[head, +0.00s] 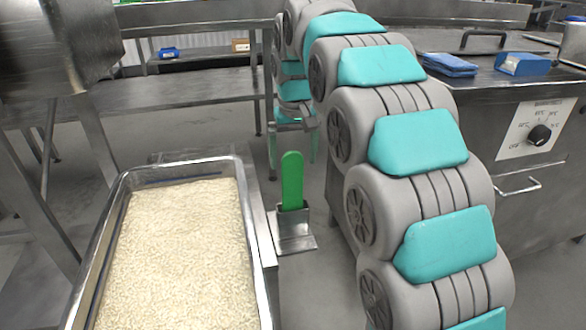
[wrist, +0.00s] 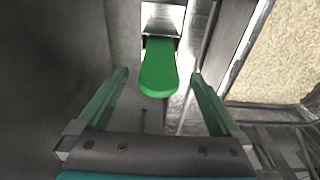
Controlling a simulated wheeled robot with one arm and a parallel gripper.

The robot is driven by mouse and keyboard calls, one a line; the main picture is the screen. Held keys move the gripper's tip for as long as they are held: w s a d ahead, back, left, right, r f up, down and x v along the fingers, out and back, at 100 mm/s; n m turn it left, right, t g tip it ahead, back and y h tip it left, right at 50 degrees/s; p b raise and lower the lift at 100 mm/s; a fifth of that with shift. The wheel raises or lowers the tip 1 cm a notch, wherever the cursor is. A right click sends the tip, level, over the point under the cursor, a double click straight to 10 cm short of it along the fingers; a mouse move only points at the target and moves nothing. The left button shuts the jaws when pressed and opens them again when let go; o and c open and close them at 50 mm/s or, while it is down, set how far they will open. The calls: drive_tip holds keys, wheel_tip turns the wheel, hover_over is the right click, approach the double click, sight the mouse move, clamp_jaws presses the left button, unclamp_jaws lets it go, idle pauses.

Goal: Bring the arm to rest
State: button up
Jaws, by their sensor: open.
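My arm reaches from the lower right of the head view to the top middle and bends down there. Whatever the handle belongs to is hidden in the holder.
A metal pan (head: 250,230) of rice (head: 175,255) lies left of the holder. A steel counter with a dial (head: 539,135) stands right of my arm, with a blue cloth (head: 449,64) and blue box (head: 523,64) on top. Steel tables stand behind.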

drive_tip(key=s+d+m+g, duration=0.1)
drive_tip(key=s+d, duration=0.4)
drive_tip(key=s, duration=0.3)
drive_tip(key=s+d+m, duration=0.1)
drive_tip(key=s+d, duration=0.5)
drive_tip(key=s, duration=0.2)
drive_tip(key=s+d+f, duration=0.2)
drive_tip(key=s+f, duration=0.1)
drive_tip(key=s, duration=0.5)
drive_tip(key=s+d+f+g+p, duration=0.1)
drive_tip(key=s+d+f, duration=0.1)
drive_tip(key=s, duration=0.6)
drive_tip(key=s+d+f+m+g+p, duration=0.1)
drive_tip(key=s+f, duration=0.3)
drive_tip(key=s, duration=0.4)
drive_tip(key=shift+d+f, duration=0.35)
drive_tip(key=shift+d, duration=0.25)
drive_tip(key=shift+s, duration=0.1)
